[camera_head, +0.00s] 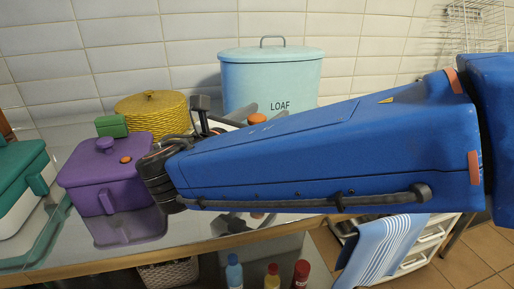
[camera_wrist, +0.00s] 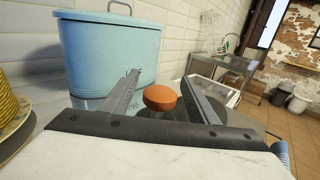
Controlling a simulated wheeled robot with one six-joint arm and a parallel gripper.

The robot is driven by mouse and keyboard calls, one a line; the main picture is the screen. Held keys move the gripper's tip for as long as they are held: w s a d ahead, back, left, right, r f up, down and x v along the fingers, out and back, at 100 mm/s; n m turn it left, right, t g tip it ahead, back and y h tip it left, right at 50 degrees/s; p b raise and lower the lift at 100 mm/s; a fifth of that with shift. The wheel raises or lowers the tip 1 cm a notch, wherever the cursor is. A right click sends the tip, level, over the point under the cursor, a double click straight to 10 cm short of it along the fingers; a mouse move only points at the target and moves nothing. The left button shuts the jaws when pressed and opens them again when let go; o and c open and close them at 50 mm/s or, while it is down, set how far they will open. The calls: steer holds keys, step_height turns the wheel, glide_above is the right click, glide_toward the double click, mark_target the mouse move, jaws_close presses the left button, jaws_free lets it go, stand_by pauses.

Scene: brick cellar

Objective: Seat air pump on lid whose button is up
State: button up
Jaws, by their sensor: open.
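A purple box with a purple lid (camera_head: 104,163) stands on the shiny counter; an orange button (camera_head: 126,160) shows on its lid, its height hard to judge. A teal-lidded box (camera_head: 17,169) with a pale body is at the left edge; no button shows on it. A round orange top (camera_head: 257,118), apparently the air pump's, shows behind my arm; its body is mostly hidden. In the wrist view the orange top (camera_wrist: 160,98) sits between the spread fingers of my gripper (camera_wrist: 164,93), with gaps on both sides. My gripper is open.
A blue LOAF bin (camera_head: 270,82) stands by the wall beyond my gripper. A yellow woven stack (camera_head: 152,112) and a green block (camera_head: 111,126) are behind the purple box. Bottles (camera_head: 272,275) stand below the counter edge. A striped towel (camera_head: 382,250) hangs at the right.

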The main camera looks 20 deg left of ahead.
steer(key=shift+w+d, duration=0.15)
steer(key=shift+w, duration=0.4)
jaws_close()
